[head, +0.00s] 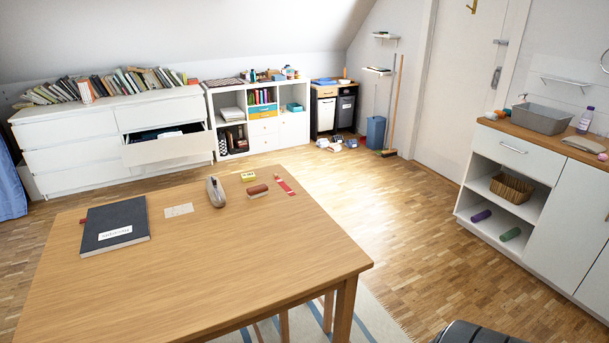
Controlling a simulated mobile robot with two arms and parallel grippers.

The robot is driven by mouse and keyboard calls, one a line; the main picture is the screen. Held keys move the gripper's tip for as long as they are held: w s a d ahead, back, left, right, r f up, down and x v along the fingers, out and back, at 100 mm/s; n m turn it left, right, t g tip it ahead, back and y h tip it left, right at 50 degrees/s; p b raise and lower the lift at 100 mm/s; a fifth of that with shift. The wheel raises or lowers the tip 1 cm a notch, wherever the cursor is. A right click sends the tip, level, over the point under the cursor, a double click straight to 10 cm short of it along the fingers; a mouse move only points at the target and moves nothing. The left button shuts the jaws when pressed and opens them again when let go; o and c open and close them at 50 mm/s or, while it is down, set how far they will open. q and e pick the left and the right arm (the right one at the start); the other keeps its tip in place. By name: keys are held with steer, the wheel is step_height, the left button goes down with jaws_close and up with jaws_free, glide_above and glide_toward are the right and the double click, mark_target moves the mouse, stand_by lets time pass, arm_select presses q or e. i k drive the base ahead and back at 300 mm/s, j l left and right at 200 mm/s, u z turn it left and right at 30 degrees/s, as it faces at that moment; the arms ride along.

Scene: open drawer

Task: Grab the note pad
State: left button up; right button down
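A dark grey note pad (115,220) with a white label lies flat on the left part of the wooden table. The writing on its label appears upside down. A small yellow block (248,176), perhaps sticky notes, lies near the table's far edge. Neither of my grippers is in view, so nothing shows of what they hold.
The wooden table (220,270) also carries a pale card (179,210), a grey stapler-like object (215,191), a brown-topped block (257,191) and a red strip (285,186). Its front half is bare. Behind it, a white dresser has an open drawer (168,149).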

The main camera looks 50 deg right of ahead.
mark_target(249, 176)
steer(key=z, duration=1.15)
steer(key=i+l+z, duration=0.25)
steer(key=l+z, duration=0.15)
steer(key=i+l+z, duration=0.3)
steer(key=l+z, duration=0.15)
steer(key=i+l+z, duration=0.4)
steer(key=i+z, duration=0.25)
steer(key=z, duration=0.2)
steer(key=i+l, duration=0.1)
steer(key=i, duration=0.35)
steer(key=i+l+z, duration=0.15)
steer(key=i, duration=0.3)
steer(key=i+j+u, duration=0.15)
steer(key=i+u, duration=0.65)
steer(key=u, duration=0.15)
steer(key=i+l+u, duration=0.1)
steer(key=i+u, duration=0.35)
